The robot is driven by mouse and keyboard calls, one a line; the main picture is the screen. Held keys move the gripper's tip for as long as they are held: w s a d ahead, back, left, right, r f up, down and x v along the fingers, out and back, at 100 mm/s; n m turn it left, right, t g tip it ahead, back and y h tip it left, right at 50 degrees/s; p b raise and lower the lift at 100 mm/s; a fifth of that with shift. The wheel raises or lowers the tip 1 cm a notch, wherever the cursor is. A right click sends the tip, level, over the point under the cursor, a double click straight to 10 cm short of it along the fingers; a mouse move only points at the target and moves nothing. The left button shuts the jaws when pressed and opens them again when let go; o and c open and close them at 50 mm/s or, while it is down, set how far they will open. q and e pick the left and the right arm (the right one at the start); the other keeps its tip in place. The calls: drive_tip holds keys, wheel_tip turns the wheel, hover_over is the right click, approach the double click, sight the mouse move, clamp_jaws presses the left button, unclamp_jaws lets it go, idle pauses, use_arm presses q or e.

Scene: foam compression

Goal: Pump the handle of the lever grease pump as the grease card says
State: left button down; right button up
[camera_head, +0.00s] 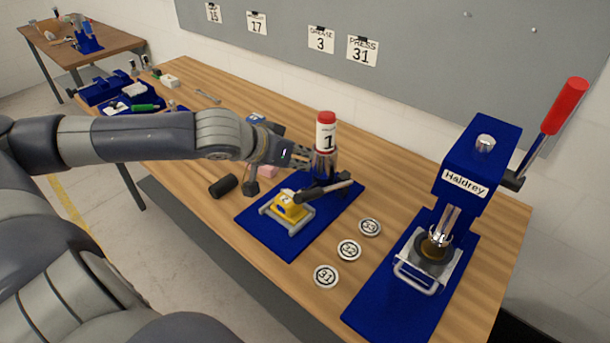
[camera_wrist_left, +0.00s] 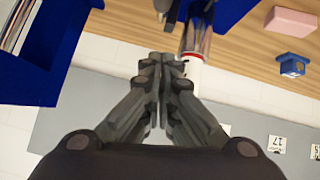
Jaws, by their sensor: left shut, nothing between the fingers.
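The lever grease pump (camera_head: 326,135) stands on a blue base plate (camera_head: 262,232), with a red cap and a white label reading 1. Its dark handle (camera_head: 324,190) sticks out low at the front, above a yellow block in a metal fixture. The grease card (camera_head: 320,39) on the wall board reads 3. My left gripper (camera_head: 305,158) is shut and empty, just left of the pump's body and above the handle. In the left wrist view, its closed fingers (camera_wrist_left: 162,62) are beside the pump's metal cylinder (camera_wrist_left: 197,35). I cannot tell whether they touch it. My right gripper is not in view.
A blue Haldrey press (camera_head: 470,165) with a red-gripped lever stands at the right. Several numbered discs (camera_head: 348,250) lie between the two machines. A black cylinder (camera_head: 223,186) and a pink block (camera_head: 267,171) lie left of the pump. Other cards include a press card (camera_head: 362,51) reading 31.

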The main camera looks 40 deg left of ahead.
use_arm(q)
drive_tip(key=shift+d+f+p, duration=0.25)
drive_tip(key=shift+f+p, duration=0.35)
drive_tip(key=shift+f, duration=0.65)
drive_tip(key=shift+d+f+p, duration=0.25)
drive_tip(key=shift+f+p, duration=0.3)
drive_tip(key=shift+f, duration=0.7)
